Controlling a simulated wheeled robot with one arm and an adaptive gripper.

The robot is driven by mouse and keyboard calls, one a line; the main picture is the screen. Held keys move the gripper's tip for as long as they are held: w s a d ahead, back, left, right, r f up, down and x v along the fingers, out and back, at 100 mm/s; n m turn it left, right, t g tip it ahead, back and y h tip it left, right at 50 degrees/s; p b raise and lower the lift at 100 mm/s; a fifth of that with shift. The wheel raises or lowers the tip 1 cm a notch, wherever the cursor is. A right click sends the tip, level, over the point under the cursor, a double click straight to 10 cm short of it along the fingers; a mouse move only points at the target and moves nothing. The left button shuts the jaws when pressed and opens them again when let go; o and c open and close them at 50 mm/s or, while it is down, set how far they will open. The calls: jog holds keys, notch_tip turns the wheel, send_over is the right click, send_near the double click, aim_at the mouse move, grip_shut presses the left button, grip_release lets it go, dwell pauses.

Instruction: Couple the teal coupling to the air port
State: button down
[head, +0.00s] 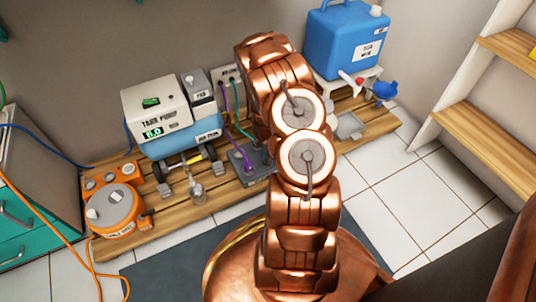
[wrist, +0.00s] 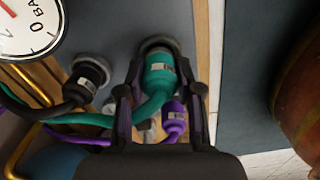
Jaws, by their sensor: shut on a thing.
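In the wrist view the teal coupling (wrist: 159,74), with a small white label, sits between the two fingers of my gripper (wrist: 161,92), which is shut on it. A teal hose (wrist: 110,120) bends away from it to the left. The coupling's far end is at a round metal port (wrist: 156,43) on a grey panel. It lines up with the port, but I cannot tell whether it is seated or just in front. The port's lettering is hidden. In the head view my arm hides the gripper and coupling.
A black coupling (wrist: 88,76) is at another port to the left, below a gauge (wrist: 28,25). A purple coupling (wrist: 174,120) is close to the right finger. In the head view a pump unit (head: 170,115), orange reel (head: 113,210) and blue container (head: 346,38) stand around my arm.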

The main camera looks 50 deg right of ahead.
jog(key=shift+f, duration=0.5)
dwell(0.3)
jog(key=c, duration=0.7)
grip_release()
notch_tip(320, 180, up, 12)
jog(key=shift+f, duration=0.1)
dwell(0.3)
